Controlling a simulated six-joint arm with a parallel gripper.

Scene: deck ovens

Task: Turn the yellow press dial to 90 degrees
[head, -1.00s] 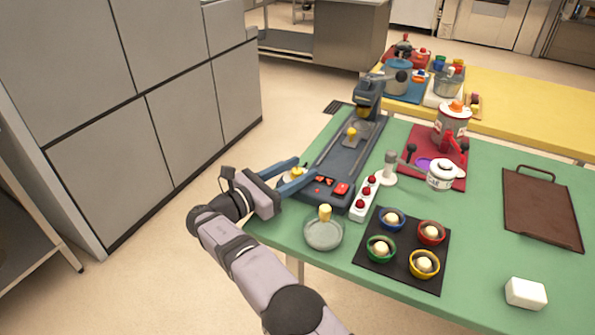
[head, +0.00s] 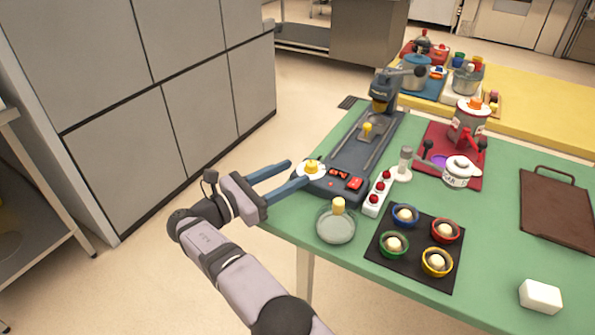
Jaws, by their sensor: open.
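The yellow press dial (head: 311,166) sits on a white round plate at the left front corner of the dark blue press (head: 345,160). The dial is in plain view, but its angle is too small to read. My gripper (head: 297,172) is open, with its two blue fingers pointing right toward the dial. The near finger's tip is close to the dial's white plate; I cannot tell whether it touches. The far finger ends up and left of the dial. Nothing is between the fingers.
Red buttons (head: 354,183) are on the press front beside the dial. A glass dish with a yellow knob (head: 336,228), a white strip with red buttons (head: 377,193) and a black mat with bowls (head: 410,268) stand nearby. Open floor lies left of the green table (head: 487,228).

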